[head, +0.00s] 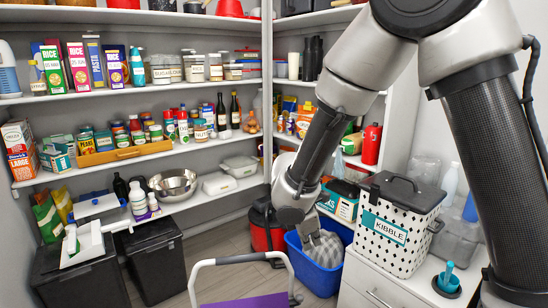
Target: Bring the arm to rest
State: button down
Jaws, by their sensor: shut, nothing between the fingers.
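My arm comes in from the upper right and bends down toward the lower middle of the head view. Its wrist hangs above and in front of a blue tub on the floor (318,278).
A white dotted kibble bin (397,230) stands on a white cabinet (376,287) at right, near a teal scoop in a holder (447,279). A red bucket (266,237) stands left of the tub. Black bins (153,258) stand at left. A cart handle (238,260) rises in front. Stocked shelves line the walls.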

jog(key=s+d+r+m+y, duration=0.1)
jog(key=s+d+r+m, duration=0.9)
jog(key=d, duration=0.3)
jog(key=s+d+r+m+t+y, duration=0.1)
jog(key=s+d+r+m+y, duration=0.1)
jog(key=s+d+r+m, duration=0.8)
jog(key=d+r, duration=0.1)
jog(key=d, duration=0.2)
jog(key=shift+d+r+m, duration=0.2)
jog(key=shift+d+m, duration=0.1)
jog(key=shift+m, duration=0.1)
dwell(0.3)
